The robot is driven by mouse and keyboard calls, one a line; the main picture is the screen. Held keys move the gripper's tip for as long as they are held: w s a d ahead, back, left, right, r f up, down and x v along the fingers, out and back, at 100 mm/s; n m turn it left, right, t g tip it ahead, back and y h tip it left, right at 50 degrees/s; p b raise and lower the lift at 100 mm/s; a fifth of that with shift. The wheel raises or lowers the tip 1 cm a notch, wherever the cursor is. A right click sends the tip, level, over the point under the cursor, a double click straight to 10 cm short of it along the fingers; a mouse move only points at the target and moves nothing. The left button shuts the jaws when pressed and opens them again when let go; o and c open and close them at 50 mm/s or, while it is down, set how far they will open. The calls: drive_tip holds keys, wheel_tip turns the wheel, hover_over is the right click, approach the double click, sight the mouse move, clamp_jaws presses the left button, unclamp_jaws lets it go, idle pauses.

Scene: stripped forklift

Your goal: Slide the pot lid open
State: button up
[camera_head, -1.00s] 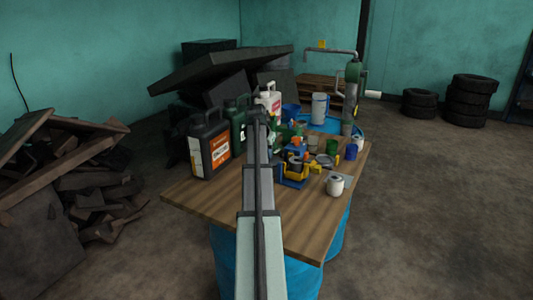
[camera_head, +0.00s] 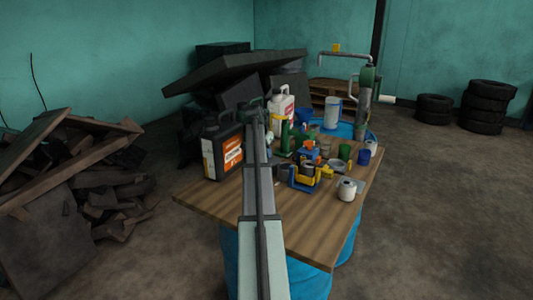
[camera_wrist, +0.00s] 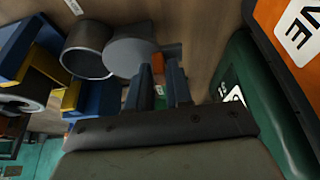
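In the wrist view a grey round pot (camera_wrist: 88,60) shows its dark hollow at the upper left. A flat grey disc (camera_wrist: 130,48), which looks like its lid, lies beside it, to its right, and touches or overlaps its rim; I cannot tell which. My gripper (camera_wrist: 160,68) is open, with two dark blue fingers apart and nothing seen held between them. Its fingertips are near the disc's lower right edge; contact cannot be told. In the head view my arm hides the gripper; a grey pot (camera_head: 285,170) partly shows just right of the arm.
A blue and yellow tool (camera_head: 305,177), a white jar (camera_head: 346,189) and several cups crowd the right. The wooden table's front (camera_head: 300,225) is clear.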

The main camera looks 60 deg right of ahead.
drive_tip(key=o, duration=0.3)
drive_tip(key=v, duration=1.4)
drive_tip(key=shift+f, duration=0.1)
